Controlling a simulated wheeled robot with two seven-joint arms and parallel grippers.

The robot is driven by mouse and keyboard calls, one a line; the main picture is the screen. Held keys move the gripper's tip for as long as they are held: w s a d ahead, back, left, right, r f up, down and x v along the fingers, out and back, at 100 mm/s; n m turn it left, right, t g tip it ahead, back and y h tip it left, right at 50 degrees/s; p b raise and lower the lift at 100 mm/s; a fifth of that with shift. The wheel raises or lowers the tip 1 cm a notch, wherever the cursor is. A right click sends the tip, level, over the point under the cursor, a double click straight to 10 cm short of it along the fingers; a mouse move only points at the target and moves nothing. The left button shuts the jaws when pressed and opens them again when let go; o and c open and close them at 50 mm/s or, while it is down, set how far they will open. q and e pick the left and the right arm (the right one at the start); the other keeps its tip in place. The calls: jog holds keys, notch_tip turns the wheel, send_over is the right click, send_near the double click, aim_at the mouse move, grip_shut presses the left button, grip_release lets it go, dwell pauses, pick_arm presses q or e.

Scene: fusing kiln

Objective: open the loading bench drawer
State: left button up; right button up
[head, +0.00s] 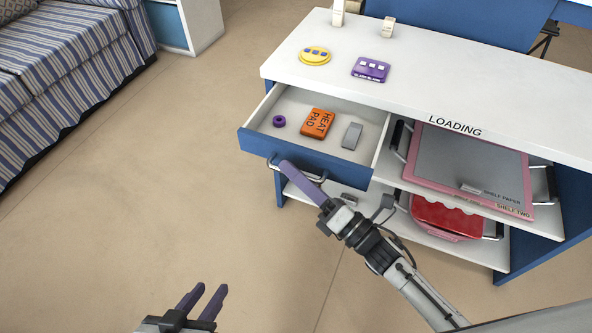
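The loading bench drawer (310,164) is pulled out from under the white bench top (430,90), and its inside shows. In it lie a purple ring (279,121), an orange heat pad (317,123) and a grey block (352,136). The drawer's blue front carries a dark bar handle (274,161). My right gripper (290,173) is at this handle, its purple finger lying across the bar. My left gripper (206,290) is open and empty, low over the floor.
Right of the drawer, shelves hold a pink-edged tray with grey paper (470,160) and a red item (445,217). A striped sofa (60,70) stands at the left. The floor between is clear.

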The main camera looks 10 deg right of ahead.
jog(key=v, duration=1)
jog(key=shift+p, duration=0.3)
jog(key=shift+s+d, duration=0.1)
